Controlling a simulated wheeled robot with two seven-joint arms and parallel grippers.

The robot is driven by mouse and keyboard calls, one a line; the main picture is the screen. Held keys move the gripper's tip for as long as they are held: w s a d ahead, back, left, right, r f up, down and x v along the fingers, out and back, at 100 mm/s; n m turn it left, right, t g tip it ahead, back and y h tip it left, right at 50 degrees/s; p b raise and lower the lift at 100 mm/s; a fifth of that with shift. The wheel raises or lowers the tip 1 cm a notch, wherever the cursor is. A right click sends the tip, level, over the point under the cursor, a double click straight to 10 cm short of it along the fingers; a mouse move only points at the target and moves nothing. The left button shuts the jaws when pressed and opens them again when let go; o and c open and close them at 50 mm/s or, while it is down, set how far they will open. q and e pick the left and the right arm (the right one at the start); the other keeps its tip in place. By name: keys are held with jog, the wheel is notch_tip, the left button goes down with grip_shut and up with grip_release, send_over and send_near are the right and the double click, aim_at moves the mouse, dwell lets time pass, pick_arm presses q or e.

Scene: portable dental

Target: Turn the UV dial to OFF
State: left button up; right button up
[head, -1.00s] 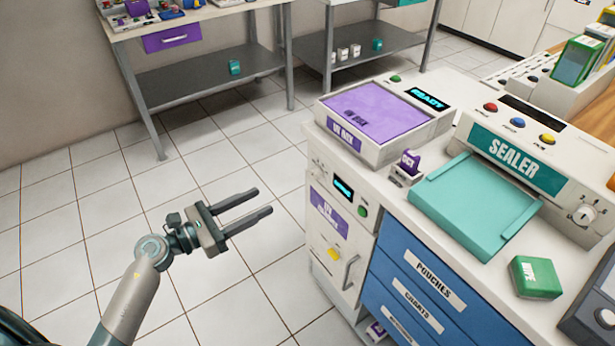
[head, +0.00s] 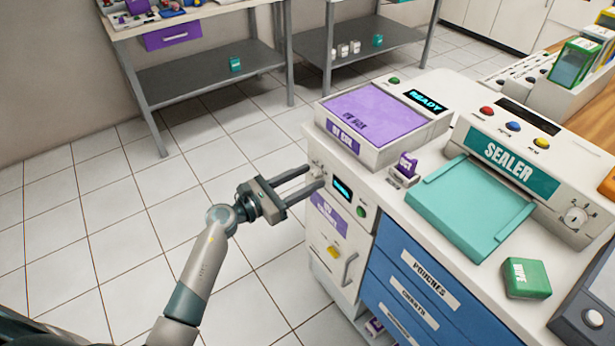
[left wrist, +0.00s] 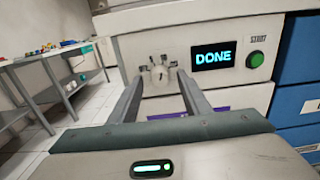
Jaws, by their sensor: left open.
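The UV dial (left wrist: 159,76) is a small pale knob with a dark pointer on the white front panel of the UV cabinet (head: 330,240). In the left wrist view it shows between my fingers, with small marks around it too fine to read. My left gripper (head: 315,176) is open and empty, its two fingers pointing at the dial from the left; I cannot tell whether they touch the panel. A display (left wrist: 213,57) right of the dial reads DONE, and a green START button (left wrist: 256,59) is beside it. My right gripper is out of view.
The UV box (head: 380,118) with its purple lid stands on the counter above the panel. A cabinet handle (head: 349,268) and yellow latch (head: 332,252) are below. Blue drawers (head: 415,270) are to the right. The tiled floor on the left is clear.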

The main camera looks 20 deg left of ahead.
pick_arm(q)
jog(key=shift+w+d, duration=0.15)
jog(key=c, duration=1)
jog(key=shift+c, duration=0.2)
